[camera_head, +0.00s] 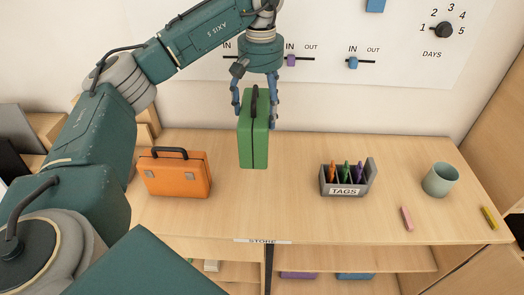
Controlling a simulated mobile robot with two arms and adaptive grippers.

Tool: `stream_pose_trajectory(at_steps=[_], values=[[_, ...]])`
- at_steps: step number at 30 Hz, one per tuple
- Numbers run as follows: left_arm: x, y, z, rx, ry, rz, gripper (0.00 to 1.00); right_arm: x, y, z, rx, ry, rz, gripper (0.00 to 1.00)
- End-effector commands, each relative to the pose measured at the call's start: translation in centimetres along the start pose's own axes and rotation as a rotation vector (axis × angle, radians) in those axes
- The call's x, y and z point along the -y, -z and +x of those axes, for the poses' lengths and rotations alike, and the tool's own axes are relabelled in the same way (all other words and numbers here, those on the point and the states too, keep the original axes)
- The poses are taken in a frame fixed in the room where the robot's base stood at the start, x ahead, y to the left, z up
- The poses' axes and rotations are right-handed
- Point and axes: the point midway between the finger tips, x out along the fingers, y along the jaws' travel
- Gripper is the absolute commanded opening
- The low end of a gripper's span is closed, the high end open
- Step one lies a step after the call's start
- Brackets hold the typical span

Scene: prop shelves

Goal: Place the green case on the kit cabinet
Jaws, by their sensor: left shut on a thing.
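The green case (254,138) hangs upright in the middle of the head view, its narrow side towards me and a dark handle on top. My left gripper (255,104) comes down from above and is shut on the green case, with a finger at either side near its top. The case appears to be over the back part of a light wooden cabinet top (290,215); whether its bottom touches the surface I cannot tell. The front edge carries a partly cut-off label that seems to read STORE. My right gripper is not in view.
An orange case (177,174) stands left of the green case. To the right are a grey TAGS holder (346,180), a pale green cup (440,179), a pink block (407,218) and a yellow block (489,218). A white panel (330,50) with sliders is on the wall behind.

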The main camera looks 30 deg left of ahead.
Motion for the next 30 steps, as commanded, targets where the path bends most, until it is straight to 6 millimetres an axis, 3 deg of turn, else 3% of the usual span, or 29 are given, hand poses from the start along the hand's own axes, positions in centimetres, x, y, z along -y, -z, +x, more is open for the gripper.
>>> stream_pose_trajectory(at_steps=[10, 17, 24, 30], values=[[0.0, 0.0, 7.6, 0.0, -0.001, 0.0, 0.24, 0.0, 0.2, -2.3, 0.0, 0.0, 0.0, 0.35], [-0.1, 0.1, 9.5, -0.002, -0.003, -0.001, 0.24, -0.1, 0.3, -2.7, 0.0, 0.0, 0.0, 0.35], [-0.1, 0.0, 12.7, -0.001, -0.002, -0.001, 0.24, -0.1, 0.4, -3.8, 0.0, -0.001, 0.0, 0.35], [-0.1, 0.1, 13.5, -0.004, -0.004, -0.001, 0.24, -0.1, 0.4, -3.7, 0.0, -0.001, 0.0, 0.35]])
